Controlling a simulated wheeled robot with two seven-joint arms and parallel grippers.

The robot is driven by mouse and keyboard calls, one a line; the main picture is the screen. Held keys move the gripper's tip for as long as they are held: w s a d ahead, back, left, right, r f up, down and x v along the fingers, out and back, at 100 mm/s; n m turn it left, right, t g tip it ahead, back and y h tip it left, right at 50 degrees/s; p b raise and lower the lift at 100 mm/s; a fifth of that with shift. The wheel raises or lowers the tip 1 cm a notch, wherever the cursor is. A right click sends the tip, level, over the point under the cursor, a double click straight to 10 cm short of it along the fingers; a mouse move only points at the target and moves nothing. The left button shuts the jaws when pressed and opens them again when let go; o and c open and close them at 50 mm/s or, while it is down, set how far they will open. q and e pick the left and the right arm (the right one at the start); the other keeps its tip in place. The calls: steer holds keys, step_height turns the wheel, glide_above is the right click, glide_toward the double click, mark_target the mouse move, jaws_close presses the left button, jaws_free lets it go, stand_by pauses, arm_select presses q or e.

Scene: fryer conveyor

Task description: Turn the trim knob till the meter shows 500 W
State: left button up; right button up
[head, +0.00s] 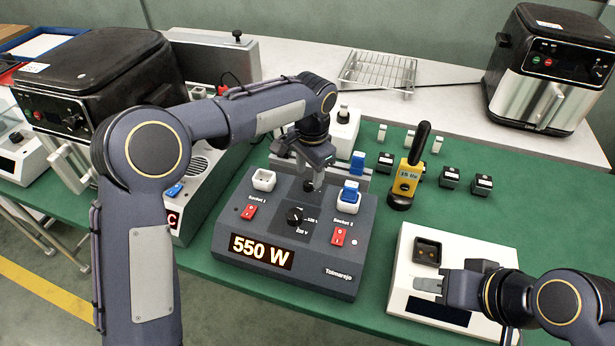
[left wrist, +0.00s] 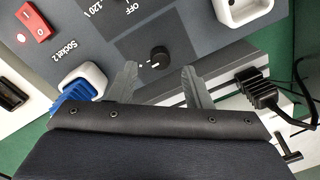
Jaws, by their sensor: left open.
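The dark grey meter box (head: 232,252) stands on the green mat. Its display (head: 262,251) reads 550 W. The small black trim knob (left wrist: 154,58) shows in the left wrist view, near the box's back edge. My left gripper (head: 313,184) is open above the back part of the box. In the left wrist view its two fingertips (left wrist: 159,72) lie on either side of the trim knob, with a gap to each side; I cannot tell how deep they reach. My right gripper (head: 424,285) is over the white device at the right; its jaw opening is unclear.
A larger black selector knob (head: 295,215) sits mid-panel, between red switches (head: 249,211) and (head: 339,236). A blue plug (head: 350,192) is in Socket 2; Socket 1 (head: 264,180) is empty. Black fryers stand at the back.

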mark_target(309, 183)
arm_select(q)
steer(key=shift+f, duration=1.5)
jaws_close()
steer(key=n, duration=0.4)
steer(key=shift+w+p, duration=0.1)
steer(key=shift+p, duration=0.2)
steer(key=shift+n, duration=2.4)
steer(key=shift+a, duration=0.1)
